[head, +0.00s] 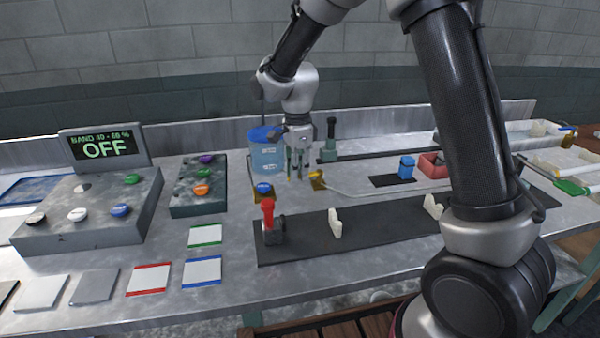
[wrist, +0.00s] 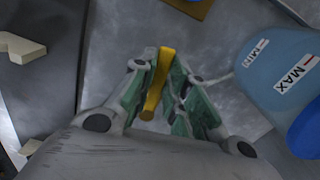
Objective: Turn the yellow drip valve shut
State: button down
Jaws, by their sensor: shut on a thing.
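The yellow drip valve shows in the wrist view as a long yellow handle (wrist: 157,82), standing between the green-padded fingers. My gripper (wrist: 160,70) is shut on this handle. In the head view my gripper (head: 298,172) points down just right of the blue tank (head: 265,158), and its fingers mostly hide the handle. The valve's body and how far it is turned cannot be made out. The tank also shows at the right of the wrist view (wrist: 262,85), with MIN and MAX labels.
A brass-coloured fitting (head: 317,181) with a pale tube stands just right of my gripper. A blue-topped fitting (head: 263,190) and a red-handled valve (head: 268,212) stand in front. A display (head: 104,147) at the left reads OFF, BAND 40-60 %. Button boxes (head: 90,212) stand below it.

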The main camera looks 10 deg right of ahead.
jog(key=shift+w+m, duration=0.4)
jog(key=shift+m, duration=0.3)
jog(key=c, duration=1.4)
grip_release()
notch_tip(320, 180, up, 12)
